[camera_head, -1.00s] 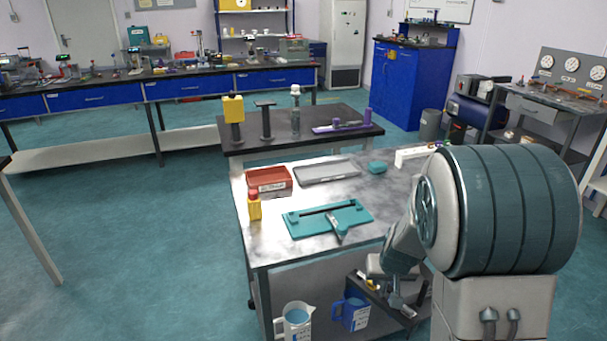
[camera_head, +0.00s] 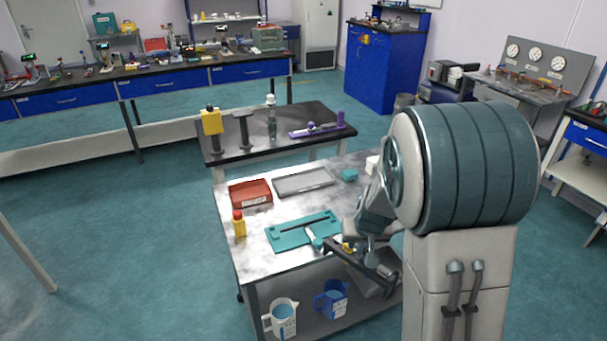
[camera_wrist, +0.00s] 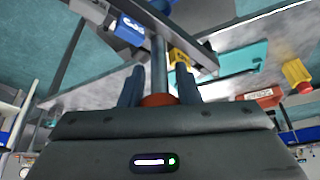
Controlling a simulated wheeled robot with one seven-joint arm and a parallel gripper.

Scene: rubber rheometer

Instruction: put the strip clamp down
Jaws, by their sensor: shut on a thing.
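The strip clamp (camera_head: 377,268) looks like a long dark bar with an upright post and a small yellow part. In the head view it hangs tilted at the right front edge of the steel bench (camera_head: 262,268), seemingly clear of its top. In the wrist view the bar (camera_wrist: 205,55) crosses above my gripper, and its grey post (camera_wrist: 158,65) stands between my two fingers. My gripper (camera_wrist: 158,88) is shut on this post, with an orange-red part at its foot. In the head view my arm partly hides the fingers.
On the bench are a teal board (camera_head: 290,238) with a slot, a red tray (camera_head: 250,193), a grey tray (camera_head: 303,181), a yellow bottle (camera_head: 239,227) and a teal block (camera_head: 349,174). Two jugs, white (camera_head: 283,316) and blue (camera_head: 330,300), stand on the lower shelf. The bench's front left is clear.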

